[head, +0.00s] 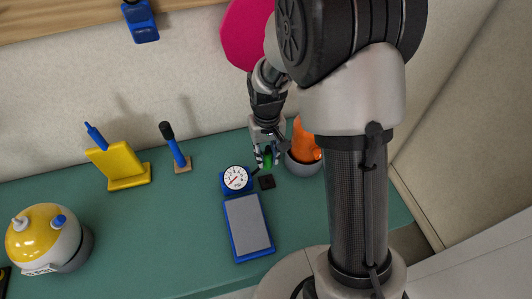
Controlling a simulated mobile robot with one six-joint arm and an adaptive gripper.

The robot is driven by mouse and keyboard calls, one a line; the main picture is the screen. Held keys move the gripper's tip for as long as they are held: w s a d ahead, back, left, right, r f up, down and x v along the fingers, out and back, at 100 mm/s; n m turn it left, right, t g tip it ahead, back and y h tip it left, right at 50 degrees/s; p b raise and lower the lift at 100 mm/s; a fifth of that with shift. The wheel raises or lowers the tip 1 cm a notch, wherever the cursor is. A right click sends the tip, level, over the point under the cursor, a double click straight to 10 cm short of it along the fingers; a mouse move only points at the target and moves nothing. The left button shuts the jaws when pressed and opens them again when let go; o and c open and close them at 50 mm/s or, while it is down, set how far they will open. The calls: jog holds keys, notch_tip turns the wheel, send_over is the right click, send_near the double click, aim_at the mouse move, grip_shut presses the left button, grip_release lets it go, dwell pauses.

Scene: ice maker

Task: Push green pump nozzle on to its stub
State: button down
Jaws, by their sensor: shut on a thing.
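The green pump nozzle (268,163) is small and partly hidden between the fingers of my gripper (267,157). My gripper points down and is shut on it, low over the back right part of the green table (165,240). A small dark block (267,182) lies on the table just in front of the nozzle; I cannot tell whether it bears the stub. I cannot tell whether the nozzle touches anything below it.
A blue scale (263,252) with a round white dial (236,178) stands close left of my gripper. A grey bowl (304,167) with an orange thing (303,143) is close right. A yellow stand (127,168), a blue-and-black tool (173,144) and a yellow-grey domed machine (48,237) stand farther left.

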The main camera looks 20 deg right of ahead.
jog(key=shift+s+d+f+b, duration=0.1)
jog(key=shift+f+b, duration=0.8)
jog(key=shift+f, duration=0.3)
jog(key=b, duration=0.3)
send_over(267, 178)
jog(key=shift+f, duration=2.05)
jog(key=shift+f+b, duration=0.8)
jog(key=shift+f, duration=0.65)
jog(key=c, duration=1.2)
grip_release()
notch_tip(267, 178, up, 11)
jog(key=shift+r, duration=0.5)
